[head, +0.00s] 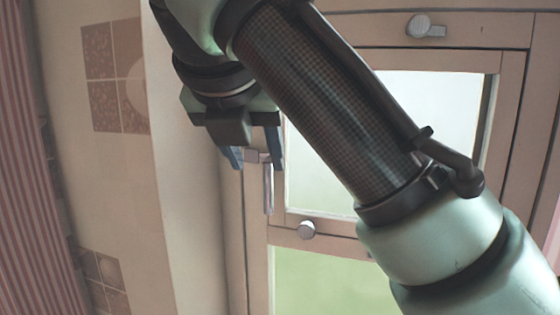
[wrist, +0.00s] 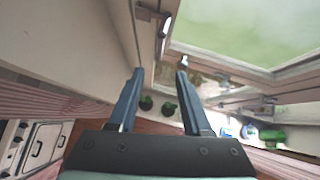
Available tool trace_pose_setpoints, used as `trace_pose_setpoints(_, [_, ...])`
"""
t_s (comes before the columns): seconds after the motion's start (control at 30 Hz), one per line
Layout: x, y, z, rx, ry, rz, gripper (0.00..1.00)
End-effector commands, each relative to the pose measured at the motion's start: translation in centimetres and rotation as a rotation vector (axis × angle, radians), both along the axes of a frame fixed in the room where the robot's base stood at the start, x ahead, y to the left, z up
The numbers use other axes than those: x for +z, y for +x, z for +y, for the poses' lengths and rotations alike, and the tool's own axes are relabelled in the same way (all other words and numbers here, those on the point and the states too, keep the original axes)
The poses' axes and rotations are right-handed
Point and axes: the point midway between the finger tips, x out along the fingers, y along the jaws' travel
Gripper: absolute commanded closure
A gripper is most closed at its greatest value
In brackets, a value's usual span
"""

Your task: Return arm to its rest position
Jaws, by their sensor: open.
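My gripper (head: 256,160) hangs at the end of my raised arm, in front of the window frame in the head view. Its two blue fingers point down and stand apart. In the wrist view my gripper (wrist: 158,72) is open, with nothing between the fingers. Small dark green things show beyond the fingertips, well away from them. My arm crosses the head view from upper left to lower right and hides part of the window.
A window (head: 320,190) with a wooden frame, a metal handle (head: 268,188) and round knobs (head: 307,230) is behind the arm. A striped pink curtain (head: 40,200) hangs at left. In the wrist view, a white-fronted unit (wrist: 38,145) stands lower left and small green things (wrist: 270,136) lower right.

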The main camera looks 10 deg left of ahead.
Motion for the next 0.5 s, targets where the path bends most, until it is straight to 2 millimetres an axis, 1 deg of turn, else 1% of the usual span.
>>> trace_pose_setpoints(0.23, [0.0,0.0,0.0,0.0,0.001,-0.001,0.51])
trace_pose_setpoints(0.27, [-0.3,0.2,0.4,-0.002,0.032,-0.013,0.51])
trace_pose_setpoints(0.37, [-0.7,0.7,2.5,-0.03,0.206,-0.078,0.51])
trace_pose_setpoints(0.47, [-0.5,1.2,5.2,-0.076,0.507,-0.164,0.51])
trace_pose_setpoints(0.5, [-0.2,1.3,6.1,-0.1,0.65,-0.193,0.51])
